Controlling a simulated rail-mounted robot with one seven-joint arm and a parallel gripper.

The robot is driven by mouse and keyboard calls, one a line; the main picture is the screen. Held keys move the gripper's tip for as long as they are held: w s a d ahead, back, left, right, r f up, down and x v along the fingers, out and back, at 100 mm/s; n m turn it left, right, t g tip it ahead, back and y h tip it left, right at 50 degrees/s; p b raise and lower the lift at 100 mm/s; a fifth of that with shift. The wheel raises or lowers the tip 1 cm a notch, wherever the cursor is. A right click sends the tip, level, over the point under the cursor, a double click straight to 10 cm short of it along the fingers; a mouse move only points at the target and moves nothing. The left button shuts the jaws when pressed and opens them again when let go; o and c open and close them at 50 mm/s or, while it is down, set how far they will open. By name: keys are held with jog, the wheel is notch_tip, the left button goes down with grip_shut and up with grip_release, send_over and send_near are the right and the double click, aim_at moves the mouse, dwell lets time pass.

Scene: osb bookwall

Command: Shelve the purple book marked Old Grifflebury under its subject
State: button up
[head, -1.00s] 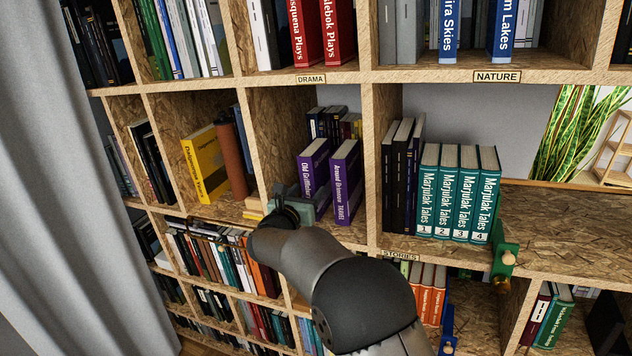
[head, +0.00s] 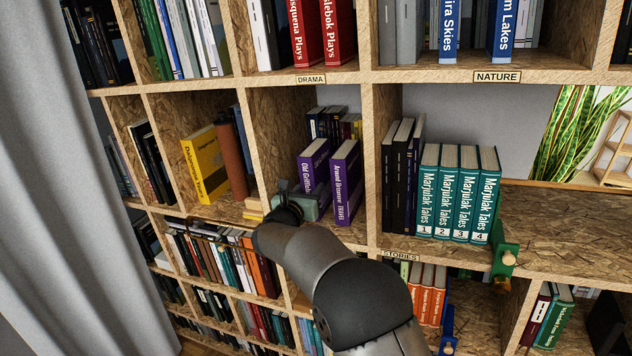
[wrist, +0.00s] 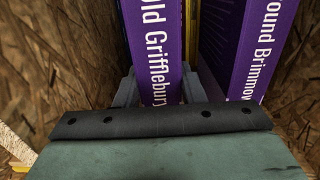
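The purple book marked Old Grifflebury (head: 314,165) stands upright on the middle shelf, its spine facing out. It also shows in the wrist view (wrist: 155,50), with its lower spine hidden behind my gripper. My gripper (head: 298,200) is at the lower part of this spine. In the wrist view its two grey fingers (wrist: 158,90) lie on either side of the book, very close to its faces. I cannot tell whether they press on it. A second purple book, Around Brimmow (head: 345,182), marked TRAVEL, stands just to its right and shows in the wrist view (wrist: 250,45).
Shelf labels read DRAMA (head: 311,79), NATURE (head: 497,77) and STORIES (head: 400,256). Several teal Marjulak Tales books (head: 458,195) stand right of the upright divider (head: 373,140), with bare shelf (head: 560,225) beyond. A yellow book (head: 205,165) is in the compartment to the left.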

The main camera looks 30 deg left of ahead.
jog(key=c, duration=0.4)
jog(key=shift+r, duration=0.15)
jog(key=shift+b+v, duration=0.9)
jog(key=shift+v, duration=0.7)
jog(key=o, duration=1.2)
jog(key=shift+f, duration=0.25)
jog(key=shift+c, duration=0.7)
jog(key=shift+w+r, duration=0.1)
